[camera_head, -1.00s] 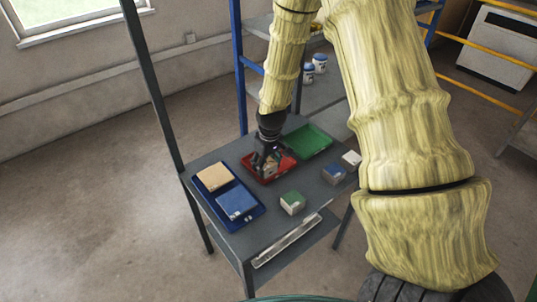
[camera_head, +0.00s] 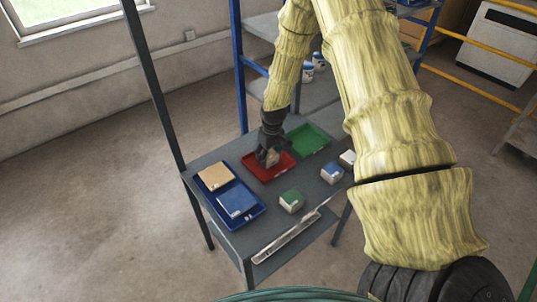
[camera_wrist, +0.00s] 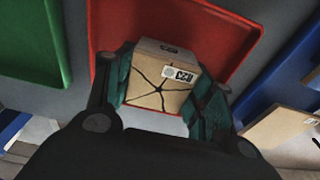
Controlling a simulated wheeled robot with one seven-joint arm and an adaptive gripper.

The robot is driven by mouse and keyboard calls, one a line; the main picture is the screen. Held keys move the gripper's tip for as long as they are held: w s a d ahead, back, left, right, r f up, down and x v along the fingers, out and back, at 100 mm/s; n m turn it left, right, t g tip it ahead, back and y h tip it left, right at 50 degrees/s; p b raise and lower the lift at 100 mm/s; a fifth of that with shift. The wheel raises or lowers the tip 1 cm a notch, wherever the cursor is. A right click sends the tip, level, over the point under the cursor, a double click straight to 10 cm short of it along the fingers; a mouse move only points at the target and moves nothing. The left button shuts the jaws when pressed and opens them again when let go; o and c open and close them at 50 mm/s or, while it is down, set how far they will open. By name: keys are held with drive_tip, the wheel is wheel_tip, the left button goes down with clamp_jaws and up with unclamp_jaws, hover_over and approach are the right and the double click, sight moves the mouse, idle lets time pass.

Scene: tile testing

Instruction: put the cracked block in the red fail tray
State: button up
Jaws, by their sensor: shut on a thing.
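The cracked block (camera_wrist: 160,88) is tan, with dark cracks spreading from one point on its face and a white printed label. My gripper (camera_wrist: 165,95) is shut on it, one finger on each side. The red fail tray (camera_wrist: 240,40) lies behind and around the block in the wrist view. In the head view, my gripper (camera_head: 269,157) and the block (camera_head: 272,158) are over the red tray (camera_head: 256,172). I cannot tell whether the block touches the tray floor.
A green tray (camera_head: 310,138) lies right of the red one. A blue tray (camera_head: 254,214) at the left holds a tan block (camera_head: 214,176) and a blue block (camera_head: 238,203). Green (camera_head: 291,200), blue (camera_head: 332,172) and pale (camera_head: 347,158) blocks stand on the grey table (camera_head: 262,230).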

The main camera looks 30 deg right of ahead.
sight(271, 156)
drive_tip(key=shift+f, duration=0.15)
drive_tip(key=shift+f, duration=0.1)
drive_tip(key=o, duration=1.3)
wheel_tip(271, 156, up, 12)
drive_tip(key=s+b, duration=0.1)
drive_tip(key=b, duration=0.1)
drive_tip(key=shift+s+b, duration=0.25)
drive_tip(key=shift+b, duration=0.05)
